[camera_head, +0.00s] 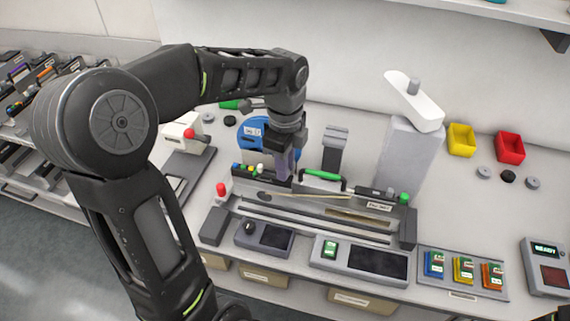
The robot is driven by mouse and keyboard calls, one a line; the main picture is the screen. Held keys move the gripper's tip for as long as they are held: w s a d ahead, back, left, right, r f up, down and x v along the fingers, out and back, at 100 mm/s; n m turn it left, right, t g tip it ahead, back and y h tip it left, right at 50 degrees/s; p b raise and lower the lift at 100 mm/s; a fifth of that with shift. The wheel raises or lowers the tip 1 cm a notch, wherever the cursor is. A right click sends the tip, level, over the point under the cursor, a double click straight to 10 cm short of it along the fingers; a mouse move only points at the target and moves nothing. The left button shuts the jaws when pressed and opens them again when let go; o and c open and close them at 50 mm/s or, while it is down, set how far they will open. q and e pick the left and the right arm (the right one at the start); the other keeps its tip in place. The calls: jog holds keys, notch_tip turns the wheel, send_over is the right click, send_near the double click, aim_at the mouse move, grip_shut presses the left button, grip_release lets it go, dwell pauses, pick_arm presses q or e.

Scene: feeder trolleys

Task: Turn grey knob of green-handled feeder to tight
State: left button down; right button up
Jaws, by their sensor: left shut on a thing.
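The green-handled feeder lies in a grey fixture on the bench, and its green handle (322,176) is raised near the middle. A thin tan strip (305,196) runs along the feeder. My left gripper (284,168) reaches down from above at the feeder's left part, just left of the handle. Its fingers are shut at the spot where the grey knob seems to be. The knob itself is hidden by the fingers. Small coloured knobs (250,168) show just left of the fingers. My right gripper is not in view.
A blue reel (254,132) stands behind the gripper. A grey post with a white top (413,103) stands behind the feeder's right end. Yellow (461,139) and red (510,147) bins are at the back right. A panel with a dark screen (377,261) sits in front.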

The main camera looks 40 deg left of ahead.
pick_arm(q)
jog(key=c, duration=1.3)
grip_release()
notch_tip(320, 180, up, 8)
jog(key=shift+f+b, duration=0.1)
jog(key=shift+b, duration=0.35)
jog(key=shift+s, duration=0.1)
